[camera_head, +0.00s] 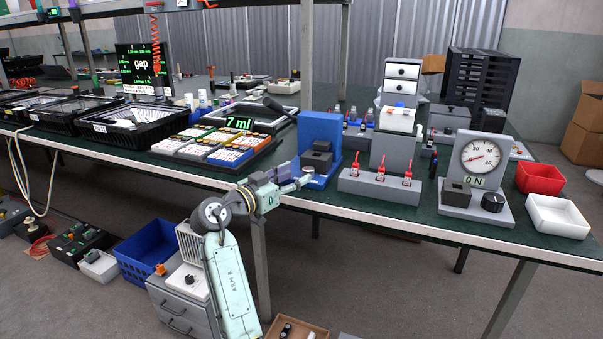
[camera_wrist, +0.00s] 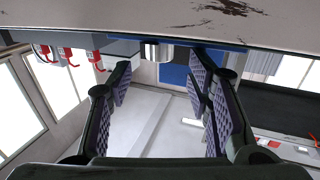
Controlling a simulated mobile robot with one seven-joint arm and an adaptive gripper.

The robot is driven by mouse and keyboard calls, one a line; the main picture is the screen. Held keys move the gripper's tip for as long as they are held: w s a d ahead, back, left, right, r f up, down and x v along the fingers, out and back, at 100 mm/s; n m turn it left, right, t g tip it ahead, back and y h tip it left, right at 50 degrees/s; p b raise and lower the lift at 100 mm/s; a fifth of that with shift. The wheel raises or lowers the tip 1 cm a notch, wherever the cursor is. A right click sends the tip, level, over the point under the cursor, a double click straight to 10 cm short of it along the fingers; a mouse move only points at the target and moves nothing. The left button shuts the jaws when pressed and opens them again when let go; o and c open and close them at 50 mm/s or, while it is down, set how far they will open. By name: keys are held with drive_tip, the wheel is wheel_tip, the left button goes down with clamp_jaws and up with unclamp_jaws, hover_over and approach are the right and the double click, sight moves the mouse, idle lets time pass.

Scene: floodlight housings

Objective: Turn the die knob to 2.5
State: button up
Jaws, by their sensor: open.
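A blue stand (camera_head: 320,132) with a dark block on its front is at the table's front edge in the head view. A small silver knob (camera_head: 308,170) sits low on its front. In the wrist view a silver cylindrical knob (camera_wrist: 157,51) lies ahead, between the open fingers as seen in the picture, against a blue surface. My gripper (camera_head: 303,181) is beside the front of the blue stand; its fingers (camera_wrist: 160,80) are open and empty. The knob appears beyond the fingertips, not gripped. No scale or 2.5 mark is readable on it.
To the right stand a grey block with several red-handled switches (camera_head: 380,188) and a gauge stand (camera_head: 478,180) with a black knob (camera_head: 493,202). A red bin (camera_head: 541,178) and a white bin (camera_head: 558,215) are at the far right. A tray of cards (camera_head: 215,150) lies left.

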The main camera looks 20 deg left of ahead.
drive_tip(key=v, duration=0.8)
